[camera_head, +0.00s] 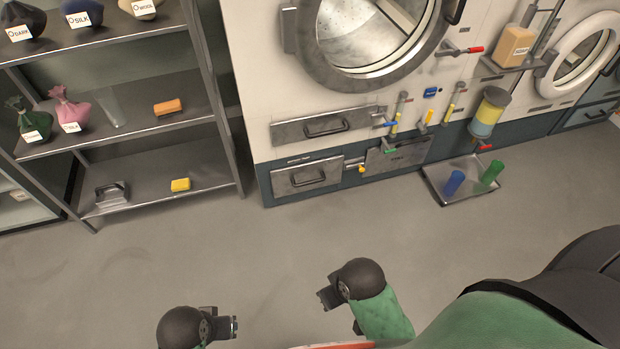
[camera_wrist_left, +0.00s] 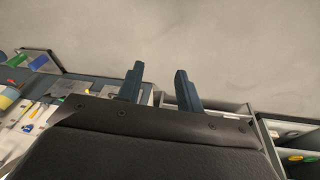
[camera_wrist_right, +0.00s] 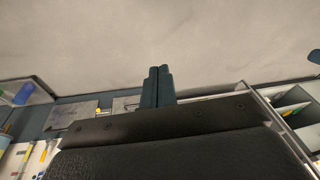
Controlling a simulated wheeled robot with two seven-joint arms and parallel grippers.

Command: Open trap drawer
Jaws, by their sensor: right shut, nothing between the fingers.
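The washing machine front has two grey metal drawer fronts with dark bar handles: an upper one (camera_head: 325,125) under the round door and a lower one (camera_head: 307,177) near the floor. Both look shut; I cannot read which is the trap drawer. A grey flap panel (camera_head: 398,156) sits to the right of the lower drawer. My left gripper (camera_head: 234,327) is open and empty, its fingers apart in the left wrist view (camera_wrist_left: 157,82). My right gripper (camera_head: 325,297) is shut and empty, its fingers together in the right wrist view (camera_wrist_right: 159,85). Both are well apart from the drawers.
A metal shelf rack (camera_head: 215,100) with labelled bags stands left of the machine. A yellow knob (camera_head: 362,169) is beside the lower drawer. A floor tray (camera_head: 435,180) with blue and green cups lies to the right. The floor (camera_head: 270,250) before the drawers is clear.

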